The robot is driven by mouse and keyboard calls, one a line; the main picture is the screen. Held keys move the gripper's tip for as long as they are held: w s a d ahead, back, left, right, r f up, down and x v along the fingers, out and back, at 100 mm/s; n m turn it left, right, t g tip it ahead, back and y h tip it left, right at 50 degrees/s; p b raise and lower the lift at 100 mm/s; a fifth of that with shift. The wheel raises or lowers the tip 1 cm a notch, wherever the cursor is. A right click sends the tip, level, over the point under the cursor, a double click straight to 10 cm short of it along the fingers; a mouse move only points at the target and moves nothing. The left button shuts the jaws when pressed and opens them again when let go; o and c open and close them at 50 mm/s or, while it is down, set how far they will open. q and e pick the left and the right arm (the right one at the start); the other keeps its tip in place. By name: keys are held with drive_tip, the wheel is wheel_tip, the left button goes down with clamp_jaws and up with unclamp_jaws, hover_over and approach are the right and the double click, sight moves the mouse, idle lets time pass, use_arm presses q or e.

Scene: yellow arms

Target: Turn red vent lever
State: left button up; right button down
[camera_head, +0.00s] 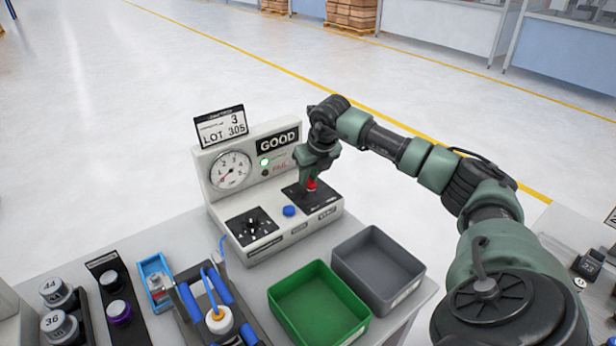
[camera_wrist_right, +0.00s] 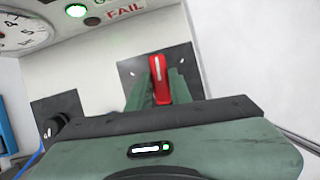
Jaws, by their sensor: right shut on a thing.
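The red vent lever (camera_head: 311,184) sits on a dark plate (camera_head: 325,204) at the right of the white test station (camera_head: 290,231). In the right wrist view the lever (camera_wrist_right: 160,78) stands between the green fingers, with its red top showing above them. My right gripper (camera_head: 309,181) reaches down onto the lever from above and is shut on it. The fingers hide the lower part of the lever. My left gripper is not in view.
The station has a gauge (camera_head: 231,170), a lit green light by GOOD, a black knob (camera_head: 252,225) and a blue button (camera_head: 289,211). A green bin (camera_head: 347,338) and a grey bin (camera_head: 415,262) stand in front. A fixture with blue parts (camera_head: 187,298) is at the front left.

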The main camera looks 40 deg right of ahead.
sight(310, 186)
drive_tip(key=m, duration=0.2)
drive_tip(key=m+h+b, duration=0.1)
drive_tip(key=m, duration=0.1)
drive_tip(key=shift+d+m+g+h, duration=0.2)
drive_tip(key=shift+m+g+h, duration=0.1)
drive_tip(key=shift+s+d+m+g+h, duration=0.15)
drive_tip(key=shift+m+g+h, duration=0.3)
drive_tip(key=shift+m, duration=1.05)
drive_tip(key=c, duration=1.3)
unclamp_jaws()
drive_tip(key=b+v, duration=0.1)
drive_tip(key=v, duration=0.7)
drive_tip(key=shift+b, duration=0.4)
